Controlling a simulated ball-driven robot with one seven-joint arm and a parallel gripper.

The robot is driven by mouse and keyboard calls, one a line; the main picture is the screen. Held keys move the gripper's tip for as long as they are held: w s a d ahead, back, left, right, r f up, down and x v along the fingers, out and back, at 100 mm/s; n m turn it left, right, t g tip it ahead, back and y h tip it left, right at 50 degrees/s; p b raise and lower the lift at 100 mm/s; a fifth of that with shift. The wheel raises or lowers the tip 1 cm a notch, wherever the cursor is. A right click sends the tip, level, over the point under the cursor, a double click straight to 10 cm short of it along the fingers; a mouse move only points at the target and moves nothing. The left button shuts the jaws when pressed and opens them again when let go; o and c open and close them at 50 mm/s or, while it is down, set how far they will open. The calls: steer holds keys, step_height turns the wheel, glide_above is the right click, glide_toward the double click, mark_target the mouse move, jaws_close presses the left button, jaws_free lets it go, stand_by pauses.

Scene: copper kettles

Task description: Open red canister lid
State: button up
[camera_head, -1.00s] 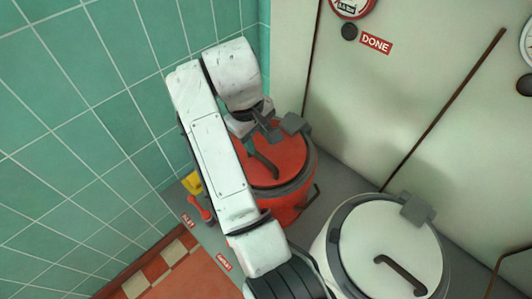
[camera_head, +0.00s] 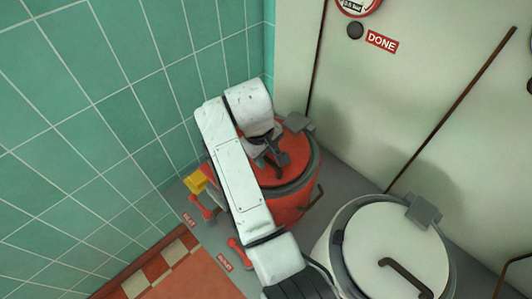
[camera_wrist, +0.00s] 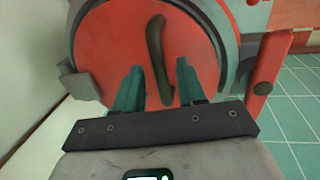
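The red canister (camera_head: 290,207) stands at the back by the wall, with its round red lid (camera_head: 297,172) lying closed in a grey rim. In the wrist view the lid (camera_wrist: 110,45) fills the upper middle. A dark bar handle (camera_wrist: 155,45) runs across it. My gripper (camera_wrist: 160,72) is open, its two teal fingers apart on either side of the handle's lower part in the picture. Whether they touch the lid or handle, I cannot tell. In the head view my gripper (camera_head: 268,155) is over the lid, partly hidden by my arm, which also covers the canister's left side.
A white-lidded canister (camera_head: 385,240) with a dark handle stands at the front right. Red levers (camera_head: 202,207) and a yellow part (camera_head: 196,182) are at the left of the red canister. A teal tiled wall (camera_head: 120,90) is left; pale panels (camera_head: 430,90) rise behind.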

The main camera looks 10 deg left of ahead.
jaws_close()
steer(key=shift+w+r, duration=0.1)
stand_by(0.5)
